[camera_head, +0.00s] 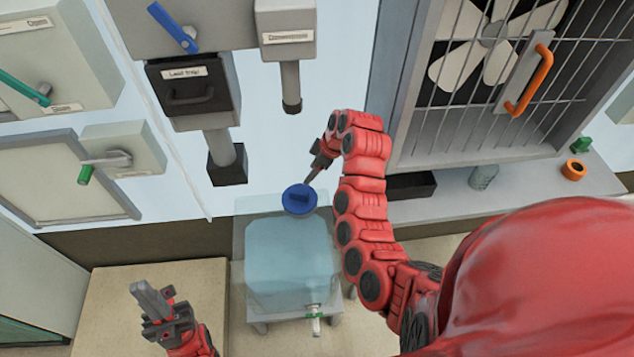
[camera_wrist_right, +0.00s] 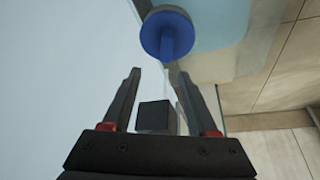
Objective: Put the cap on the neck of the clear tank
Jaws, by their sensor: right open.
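The blue cap (camera_head: 299,199) is a round disc with a raised grip bar. It is at the top of the clear tank (camera_head: 290,265), which holds pale blue liquid. The neck is hidden under the cap, and I cannot tell how the cap is seated. My right gripper (camera_head: 313,172) is just above and right of the cap in the head view. In the right wrist view the open, empty fingers (camera_wrist_right: 157,88) point toward the cap (camera_wrist_right: 167,35), apart from it. My left gripper (camera_head: 155,302) is away at lower left, its jaw gap unclear.
A pipe (camera_head: 291,85) and a wider duct (camera_head: 222,150) hang from wall boxes above the tank. A caged fan (camera_head: 500,75) is on the right, over a shelf with a glass (camera_head: 483,177). The tank has a tap (camera_head: 315,318) at its front.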

